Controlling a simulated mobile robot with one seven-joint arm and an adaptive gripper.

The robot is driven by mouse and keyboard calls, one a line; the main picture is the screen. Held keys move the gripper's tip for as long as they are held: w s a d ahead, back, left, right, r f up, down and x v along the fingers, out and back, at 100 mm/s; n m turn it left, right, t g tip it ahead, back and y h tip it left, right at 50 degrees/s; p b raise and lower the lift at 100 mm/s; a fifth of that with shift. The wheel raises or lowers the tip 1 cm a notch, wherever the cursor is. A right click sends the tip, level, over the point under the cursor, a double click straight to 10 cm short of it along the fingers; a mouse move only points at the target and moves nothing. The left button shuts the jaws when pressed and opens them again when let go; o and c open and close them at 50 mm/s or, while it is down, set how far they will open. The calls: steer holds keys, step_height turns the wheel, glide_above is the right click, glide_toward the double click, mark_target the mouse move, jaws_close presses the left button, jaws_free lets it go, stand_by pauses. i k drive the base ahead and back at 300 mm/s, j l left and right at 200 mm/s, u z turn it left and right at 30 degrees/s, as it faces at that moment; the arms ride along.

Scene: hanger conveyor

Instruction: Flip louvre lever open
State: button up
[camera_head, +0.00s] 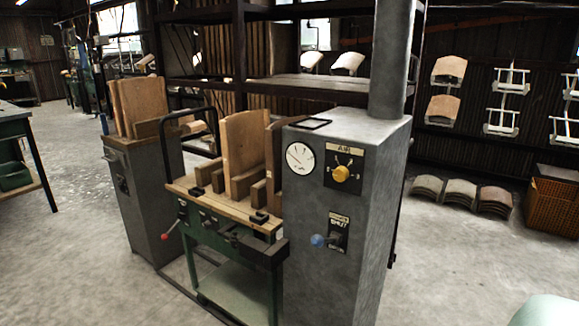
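A grey cabinet (345,205) stands at the centre right, with a column rising from its top. Low on its front is a dark plate (337,231) with small lettering; one word looks like SHUT, and the rest is too small to read surely. A lever with a blue ball knob (318,240) sticks out at this plate, its knob toward the left. I cannot tell its exact setting. Higher up are a plate marked AIR with a yellow knob (341,173) and a round white gauge (300,157). My gripper is not in view.
A green bench (226,211) with wooden blocks and a red-knobbed lever (168,229) adjoins the cabinet's left. Another grey cabinet (140,200) stands further left. Curved panels and a wicker basket (552,202) are at the right. The floor (460,270) right of the cabinet is clear.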

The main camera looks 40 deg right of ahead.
mark_target(317, 241)
steer(key=z, duration=1.15)
